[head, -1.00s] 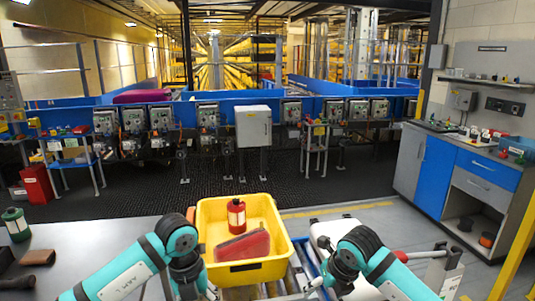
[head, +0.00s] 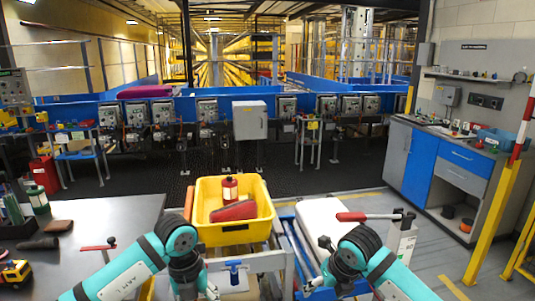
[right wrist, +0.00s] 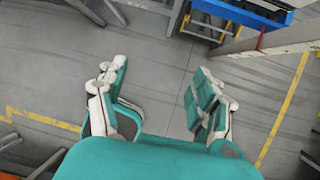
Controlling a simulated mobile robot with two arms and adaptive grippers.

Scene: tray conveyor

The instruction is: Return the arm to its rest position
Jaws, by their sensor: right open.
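My right gripper (head: 318,266) is at the lower middle of the head view, beside the conveyor. In the right wrist view it (right wrist: 160,85) is open, with nothing between its fingers and grey floor beneath. My left arm comes in from the lower left, bent; its gripper (head: 208,290) is mostly hidden by the arm at the bottom edge, so its jaws cannot be made out. A yellow tray (head: 240,235) stands on the conveyor ahead, apart from both grippers. It holds a red bottle (head: 229,189) standing upright and a red box-like item (head: 234,210) lying down.
A grey table (head: 105,215) at left carries a green bottle (head: 38,200), dark items and a yellow toy vehicle (head: 16,272). A white box-like surface (head: 325,218) lies right of the tray. A yellow post (head: 492,220) stands at right. Floor between it and the conveyor is clear.

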